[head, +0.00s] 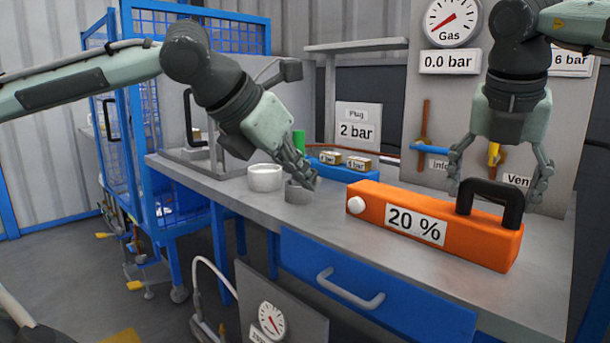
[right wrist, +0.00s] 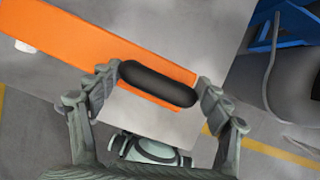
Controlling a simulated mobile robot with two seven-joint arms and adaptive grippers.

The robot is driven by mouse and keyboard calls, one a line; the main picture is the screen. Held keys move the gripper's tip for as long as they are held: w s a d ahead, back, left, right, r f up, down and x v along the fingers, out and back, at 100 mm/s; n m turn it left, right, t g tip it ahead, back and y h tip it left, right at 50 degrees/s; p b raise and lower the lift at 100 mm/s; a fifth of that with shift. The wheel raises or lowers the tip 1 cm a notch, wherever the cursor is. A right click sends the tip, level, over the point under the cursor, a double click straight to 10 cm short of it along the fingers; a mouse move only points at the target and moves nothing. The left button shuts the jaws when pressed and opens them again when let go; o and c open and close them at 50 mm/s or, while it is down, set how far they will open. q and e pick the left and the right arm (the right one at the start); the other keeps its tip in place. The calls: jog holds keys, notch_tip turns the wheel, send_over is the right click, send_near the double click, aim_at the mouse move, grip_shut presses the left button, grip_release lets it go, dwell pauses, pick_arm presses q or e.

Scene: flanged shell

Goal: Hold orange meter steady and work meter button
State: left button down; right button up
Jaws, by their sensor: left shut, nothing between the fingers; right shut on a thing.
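The orange meter (head: 365,200) lies on the grey bench, its front label reading "20 %". Its white button (head: 356,204) sticks out at the left end and also shows in the right wrist view (right wrist: 25,46). My right gripper (head: 498,188) is above the meter's right end, shut on the black handle (right wrist: 158,84), with a finger at each end of it. My left gripper (head: 309,182) is shut and empty, left of the button and apart from it, with its fingertips close by a small grey cup (head: 298,195). I cannot tell whether they touch the cup.
A white cup (head: 265,178) and a blue holder (head: 343,171) with small blocks stand behind the left gripper. A panel (head: 400,130) with a gas gauge (head: 452,21) and valves rises behind the meter. A blue drawer (head: 370,295) is below the bench's front edge.

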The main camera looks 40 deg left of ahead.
jog(key=o, duration=1.9)
